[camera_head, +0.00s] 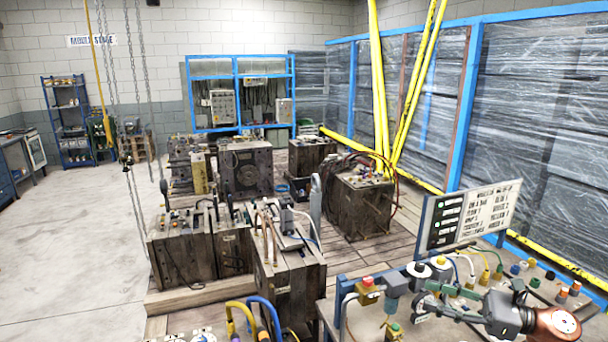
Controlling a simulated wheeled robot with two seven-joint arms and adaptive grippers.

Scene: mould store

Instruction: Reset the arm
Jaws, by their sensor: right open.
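My right gripper (424,302) is at the lower right, with its arm coming in from the right edge past a copper-brown wrist part. Its dark fingers point left, over a table crowded with fittings. The jaws are open, and I see nothing held between them. Small fittings close behind partly blend with the fingers, so I cannot tell whether they touch anything. My left gripper does not show.
A sign board (472,213) stands behind the crowded table. Heavy mould blocks (290,282) with hoses fill the middle. Yellow posts (380,90) and a blue-framed wrapped rack (520,120) stand at the right. Chains hang at the left, where the concrete floor (75,240) is clear.

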